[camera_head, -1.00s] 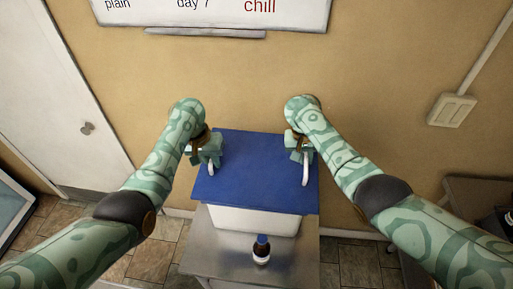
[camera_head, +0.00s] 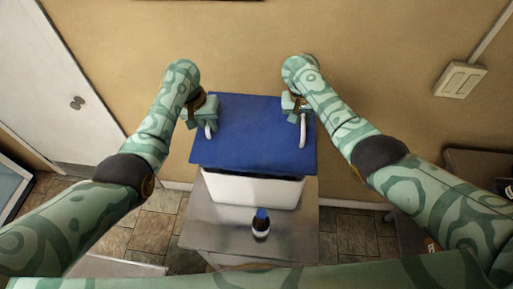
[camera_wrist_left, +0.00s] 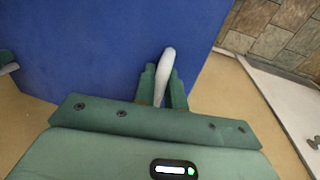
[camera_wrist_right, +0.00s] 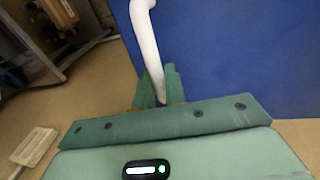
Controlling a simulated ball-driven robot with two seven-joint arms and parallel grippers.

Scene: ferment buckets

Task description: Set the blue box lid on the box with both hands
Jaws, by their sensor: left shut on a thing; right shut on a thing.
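The blue box lid (camera_head: 252,140) is a flat panel with two white handles, held over the white box (camera_head: 250,189) on the metal table. My left gripper (camera_head: 206,122) is shut on the left handle (camera_head: 209,133), which shows between the fingers in the left wrist view (camera_wrist_left: 166,72). My right gripper (camera_head: 299,116) is shut on the right handle (camera_head: 303,131), also seen in the right wrist view (camera_wrist_right: 146,42). The box's front wall shows below the lid's near edge, with a dark strip between. The lid hides the box's opening; I cannot tell whether they touch.
The wall is close behind the lid. A door (camera_head: 55,85) is at the left, and a dark table (camera_head: 480,165) at the right.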

